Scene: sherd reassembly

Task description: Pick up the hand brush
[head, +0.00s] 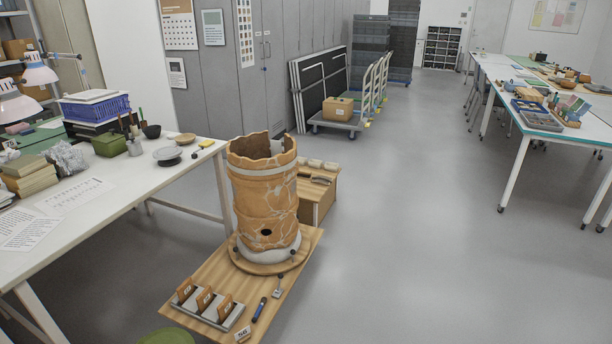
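A small item with a yellow part and a dark part (203,148) lies near the right end of the white table (120,215) at the left. It looks like a hand brush, but it is too small to be sure. A dark, long item (320,180) lies on a low wooden box behind the large pot; I cannot tell what it is. Neither of my grippers shows in the head view.
A tall reassembled clay pot (265,205) stands on a wooden board (210,278) with labelled sherds and a blue-handled tool (259,309). Bowls, books and lamps crowd the left table. A cart (340,122) stands behind. The floor (410,240) at right is clear.

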